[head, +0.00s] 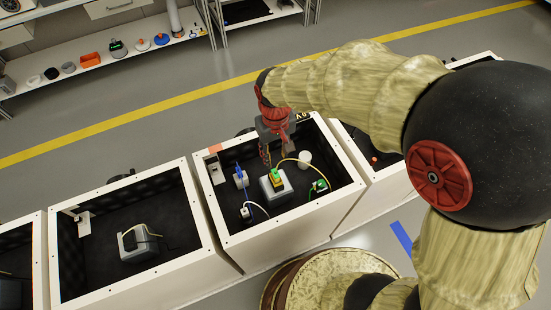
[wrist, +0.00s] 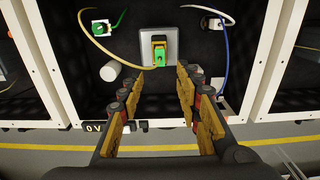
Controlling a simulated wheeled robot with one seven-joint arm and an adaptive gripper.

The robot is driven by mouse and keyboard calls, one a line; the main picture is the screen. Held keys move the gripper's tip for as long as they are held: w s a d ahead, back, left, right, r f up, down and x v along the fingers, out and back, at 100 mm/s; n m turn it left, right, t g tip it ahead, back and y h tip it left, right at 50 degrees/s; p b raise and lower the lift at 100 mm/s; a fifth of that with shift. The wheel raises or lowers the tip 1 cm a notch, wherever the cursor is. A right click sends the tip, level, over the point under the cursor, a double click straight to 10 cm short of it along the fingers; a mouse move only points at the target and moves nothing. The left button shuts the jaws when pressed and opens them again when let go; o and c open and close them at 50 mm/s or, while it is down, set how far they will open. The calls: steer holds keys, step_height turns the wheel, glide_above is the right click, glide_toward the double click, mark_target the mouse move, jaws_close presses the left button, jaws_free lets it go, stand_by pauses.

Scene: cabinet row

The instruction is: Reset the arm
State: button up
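My gripper (head: 277,160) hangs at the end of my arm over the back edge of the middle open cabinet box (head: 228,226). In the wrist view my gripper (wrist: 158,103) has its two fingers spread wide with nothing between them. Beyond the fingertips is a grey block (head: 275,186) carrying a yellow and green connector (wrist: 160,51). I cannot tell whether the fingers touch anything in the head view.
A white cylinder (head: 304,158) and a blue-cabled white fitting (head: 241,179) are inside the same box. Another box (head: 182,247) with a grey block (head: 138,245) stands to the left. A shelf (head: 110,58) with small parts is behind. Grey floor with a yellow line lies between.

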steer(key=shift+r, duration=0.3)
steer(key=s+d+r+m+t, duration=0.2)
steer(key=s+d+r, duration=0.4)
steer(key=d+r, duration=0.3)
steer(key=s+d+r+m+t, duration=0.3)
steer(key=s+d+r, duration=0.3)
steer(key=d+r, duration=0.4)
steer(key=shift+s+d+t, duration=0.3)
steer(key=shift+s+d, duration=0.05)
steer(key=shift+d, duration=0.4)
steer(key=shift+o, duration=0.3)
